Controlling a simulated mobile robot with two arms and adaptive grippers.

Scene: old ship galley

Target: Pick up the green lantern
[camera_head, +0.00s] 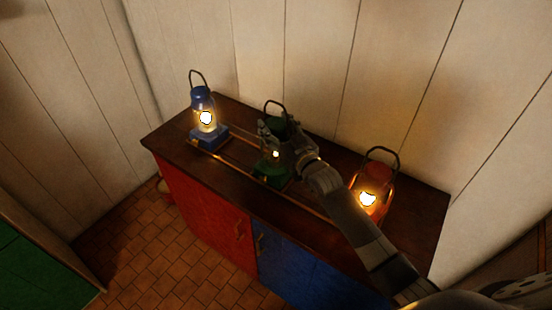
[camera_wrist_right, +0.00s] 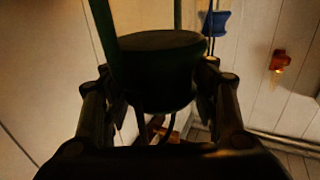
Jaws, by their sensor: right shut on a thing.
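The green lantern (camera_head: 270,172) stands upright between the blue and red lanterns on the dark wooden cabinet top (camera_head: 300,198) in the head view. Its flame glows, and its middle is partly hidden by my right gripper (camera_head: 278,138). My right gripper is shut on the lantern's upper part. In the right wrist view the dark green top (camera_wrist_right: 160,70) of the lantern sits between the two fingers of my right gripper (camera_wrist_right: 160,105). Whether the base touches the cabinet top is hard to tell. My left gripper is not in view.
A lit blue lantern (camera_head: 207,115) stands at the left end of the cabinet top. A lit red lantern (camera_head: 369,195) stands to the right, close beside my right arm. White plank walls (camera_head: 300,50) rise behind. Tiled floor (camera_head: 170,245) lies in front.

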